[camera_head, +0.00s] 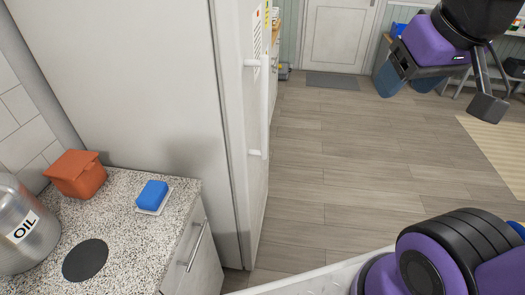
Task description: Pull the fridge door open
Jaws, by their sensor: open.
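The tall white fridge (125,85) stands at the left, with its broad side panel towards me. Its door (237,100) is seen nearly edge-on, faces right and looks closed. A long upright white handle (265,105) stands off the door on two short mounts.
A speckled counter (125,245) at the lower left holds a metal oil canister (24,215), an orange container (76,172) and a blue sponge (152,194). The wooden floor (340,160) before the fridge is clear. A white room door (338,35) and a mat (332,81) are at the back.

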